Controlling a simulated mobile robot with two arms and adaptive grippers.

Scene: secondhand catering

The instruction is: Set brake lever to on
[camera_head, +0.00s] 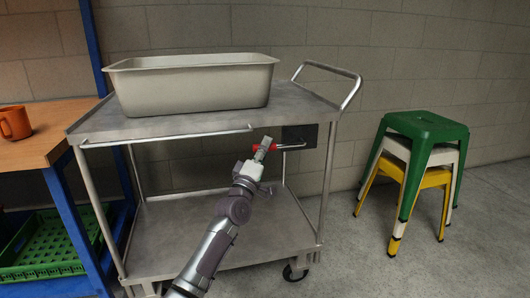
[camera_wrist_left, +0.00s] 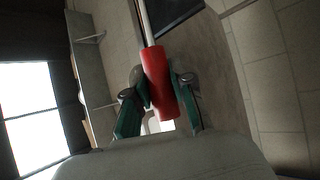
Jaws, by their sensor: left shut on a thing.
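The brake lever has a red grip (camera_wrist_left: 160,82) on a thin metal rod, seen large in the left wrist view. In the head view its red grip (camera_head: 257,148) shows partly behind my fingers, and the rod runs right to a dark plate (camera_head: 299,137) below the cart's top shelf. My left gripper (camera_head: 265,147) is at the lever, with its fingers shut on the red grip. In the left wrist view the fingers (camera_wrist_left: 160,95) sit on both sides of the grip. The metal cart (camera_head: 220,230) stands in the middle. My right gripper is not in view.
A grey metal tub (camera_head: 195,88) stands on the cart's top shelf. An orange mug (camera_head: 15,123) is on the wooden table (camera_head: 50,140) at left, above a green crate (camera_head: 45,245). Stacked stools (camera_head: 425,135) stand at right. Floor between cart and stools is clear.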

